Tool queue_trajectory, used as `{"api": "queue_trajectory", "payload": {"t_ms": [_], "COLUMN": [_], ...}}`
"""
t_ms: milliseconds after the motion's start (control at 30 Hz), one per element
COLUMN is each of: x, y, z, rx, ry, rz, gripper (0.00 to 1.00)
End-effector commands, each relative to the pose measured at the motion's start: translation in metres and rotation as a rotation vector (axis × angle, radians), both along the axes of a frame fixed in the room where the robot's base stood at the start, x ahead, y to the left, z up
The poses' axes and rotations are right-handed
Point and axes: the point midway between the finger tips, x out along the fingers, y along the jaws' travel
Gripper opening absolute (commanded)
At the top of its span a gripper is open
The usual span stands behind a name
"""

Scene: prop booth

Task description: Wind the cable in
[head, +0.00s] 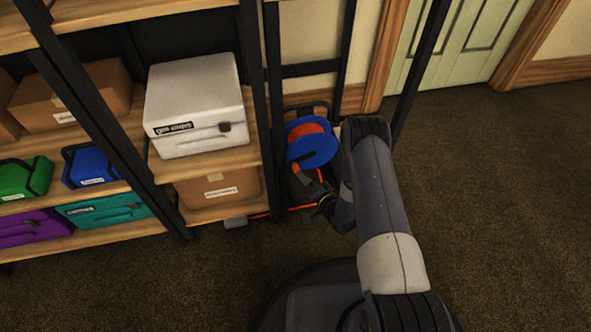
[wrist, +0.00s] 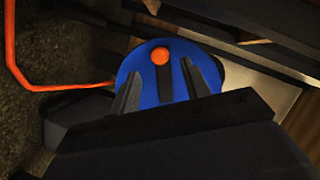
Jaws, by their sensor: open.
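The cable reel has blue side discs and an orange wound core (head: 306,131). In the head view the blue reel (head: 318,152) stands at the foot of the shelving, just left of my arm. In the wrist view the blue disc (wrist: 150,90) faces me, with an orange knob (wrist: 160,56) near its upper edge. The orange cable (wrist: 35,86) runs from the left to the reel and bends upward. My gripper (wrist: 160,90) is open in front of the disc, its fingers below the knob. It also shows beside the reel in the head view (head: 318,192). I cannot tell whether it touches the disc.
Shelving with a white case (head: 195,105), cardboard boxes (head: 218,190) and coloured cases stands at the left. A dark shelf post (head: 262,110) is close to the reel. A pale green door (head: 465,40) is at the back. The brown carpet (head: 500,190) at the right is clear.

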Motion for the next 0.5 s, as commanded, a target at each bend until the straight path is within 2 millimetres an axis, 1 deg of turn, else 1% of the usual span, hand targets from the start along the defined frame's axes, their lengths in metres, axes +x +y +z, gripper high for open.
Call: {"api": "queue_trajectory", "payload": {"t_ms": [33, 233, 400, 500], "x": [0.009, 0.038, 0.054, 0.058], "y": [0.007, 0.027, 0.036, 0.039], "z": [-0.006, -0.013, -0.015, -0.015], "rx": [0.000, 0.002, 0.002, 0.002], "ry": [-0.005, -0.003, -0.002, 0.000], "rz": [0.002, 0.000, -0.001, -0.002], "gripper": [0.45, 0.45, 0.45, 0.45]}}
